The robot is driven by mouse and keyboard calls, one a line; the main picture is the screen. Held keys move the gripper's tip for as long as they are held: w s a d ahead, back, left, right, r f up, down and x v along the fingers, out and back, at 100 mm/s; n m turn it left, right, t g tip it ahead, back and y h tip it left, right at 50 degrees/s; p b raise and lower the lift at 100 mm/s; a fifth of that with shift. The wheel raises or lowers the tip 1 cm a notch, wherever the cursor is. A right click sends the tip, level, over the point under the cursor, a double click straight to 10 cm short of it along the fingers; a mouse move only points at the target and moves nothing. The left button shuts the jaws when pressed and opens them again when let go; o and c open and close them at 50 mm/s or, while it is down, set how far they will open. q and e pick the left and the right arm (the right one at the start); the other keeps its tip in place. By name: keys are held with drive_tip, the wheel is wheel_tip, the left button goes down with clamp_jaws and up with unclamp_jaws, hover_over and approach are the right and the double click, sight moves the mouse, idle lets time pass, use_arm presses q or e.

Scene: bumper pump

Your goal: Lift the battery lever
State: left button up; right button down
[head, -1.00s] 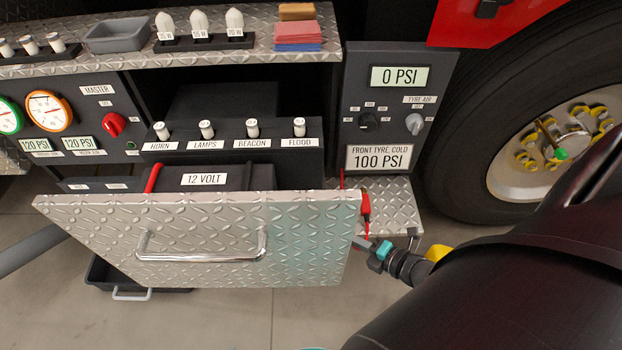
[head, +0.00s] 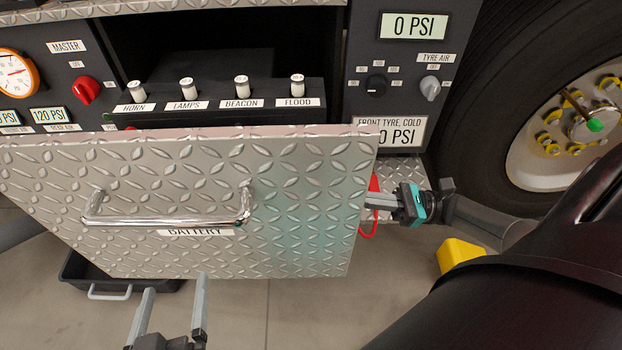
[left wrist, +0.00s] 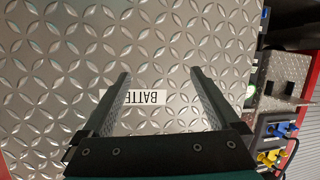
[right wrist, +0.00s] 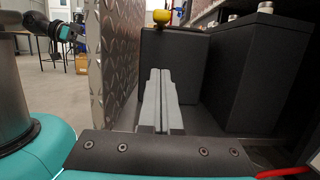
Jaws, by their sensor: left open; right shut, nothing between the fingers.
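A diamond-plate panel (head: 300,190) labelled BATTERY (head: 195,232) carries a chrome bar handle (head: 165,220). No separate lever can be made out for sure. My left gripper (head: 176,283) is open and empty, below the handle in front of the panel; in the left wrist view (left wrist: 160,75) its fingers frame part of the label. My right gripper (head: 370,200) is shut and empty at the panel's right edge. In the right wrist view its fingers (right wrist: 160,75) point between the panel's inner face (right wrist: 115,60) and a black box (right wrist: 260,80). A yellow knob (right wrist: 161,16) shows beyond.
Behind the panel are a switch row (head: 215,105) and a gauge panel (head: 375,65). A large tyre (head: 475,130) stands at right, with a yellow block (head: 458,255) near it. A dark tray (head: 120,285) is under the panel. My right arm covers the lower right.

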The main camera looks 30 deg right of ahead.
use_arm(q)
drive_tip(key=shift+s+a+f+g+y+p, duration=0.1)
drive_tip(key=shift+a+f+g+y+p, duration=0.2)
drive_tip(key=shift+a+g, duration=0.25)
drive_tip(key=shift+s+a+f+g+y+p, duration=0.2)
drive_tip(key=shift+a+g+y+p, duration=0.15)
drive_tip(key=shift+a+g, duration=0.2)
drive_tip(key=shift+s+a+f+g+y+p, duration=0.1)
drive_tip(key=shift+a+f+g+y+p, duration=0.2)
drive_tip(key=shift+a+g, duration=0.25)
use_arm(e)
drive_tip(key=w+a+r, duration=0.5)
drive_tip(key=a+r, duration=0.1)
drive_tip(key=a, duration=0.2)
drive_tip(key=shift+a+r, duration=0.15)
drive_tip(key=shift+r, duration=0.05)
use_arm(q)
drive_tip(key=shift+r, duration=0.1)
